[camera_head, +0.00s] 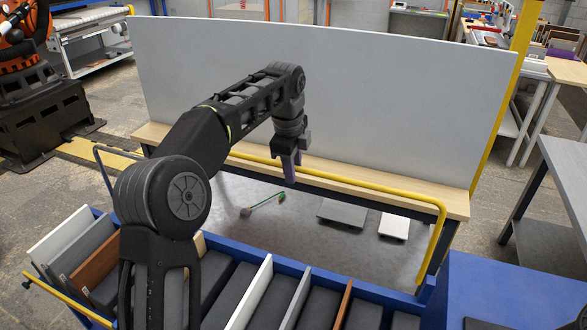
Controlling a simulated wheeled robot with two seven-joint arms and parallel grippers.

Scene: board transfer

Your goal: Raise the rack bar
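The yellow rack bar (365,187) runs across the far side of the blue rack (378,292). At the right it bends down to the rack's edge; its left part is hidden behind my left arm. My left gripper (290,170) points down at the bar, with a purplish finger in front of it and overlapping it in the picture. I cannot tell whether the fingers close around the bar or only touch it. My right gripper is not in view.
Upright boards, white, grey and brown (96,264), stand in the rack slots. Behind the bar are a wooden ledge (400,195) and a large grey panel (330,90). Flat pieces (342,213) lie on the grey floor between. A blue surface (510,290) is at the right.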

